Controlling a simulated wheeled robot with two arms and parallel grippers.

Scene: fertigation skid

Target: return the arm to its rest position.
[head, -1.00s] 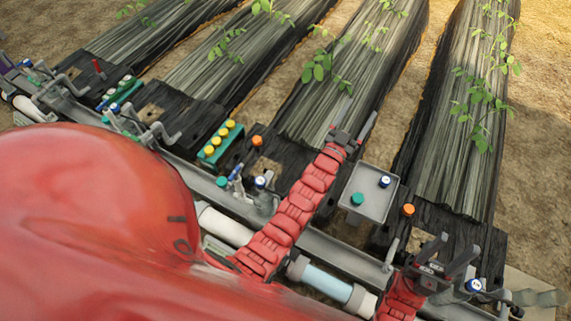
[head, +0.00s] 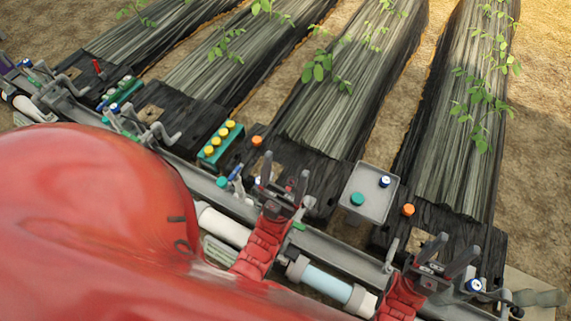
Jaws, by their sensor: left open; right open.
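My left gripper (head: 285,186) is in the middle of the head view, above the grey rail of the skid. Its red arm is drawn in short. Its dark fingers are apart with nothing between them. My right gripper (head: 457,259) is at the lower right, over the right end of the skid, its dark fingers spread and empty. The red arm below it shows only in part.
A grey tray (head: 378,205) holds a green cap (head: 357,199) and a blue cap (head: 384,181). A green rack (head: 208,151) with several yellow caps stands left of my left gripper. Orange caps (head: 408,209) sit nearby. Covered plant beds (head: 335,105) lie beyond.

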